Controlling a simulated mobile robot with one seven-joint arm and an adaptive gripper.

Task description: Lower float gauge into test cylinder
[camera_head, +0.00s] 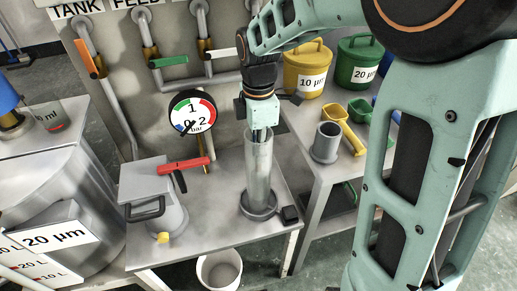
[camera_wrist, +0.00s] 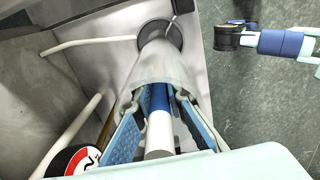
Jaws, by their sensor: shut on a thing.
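The clear test cylinder (camera_head: 257,175) stands upright on its dark round base on the grey metal bench. In the wrist view the cylinder (camera_wrist: 158,62) runs away from me, its near rim among my fingertips. My gripper (camera_head: 260,133) points down at the cylinder's mouth. It is shut on the float gauge, whose white stem (camera_wrist: 160,132) and blue part show between the blue finger pads in the wrist view. The gauge lines up with the cylinder's mouth. How deep its lower end reaches is hard to tell through the clear wall.
A pressure dial (camera_head: 192,113) and pipes are behind. Yellow (camera_head: 305,72) and green (camera_head: 360,62) lidded buckets stand on the right-hand table.

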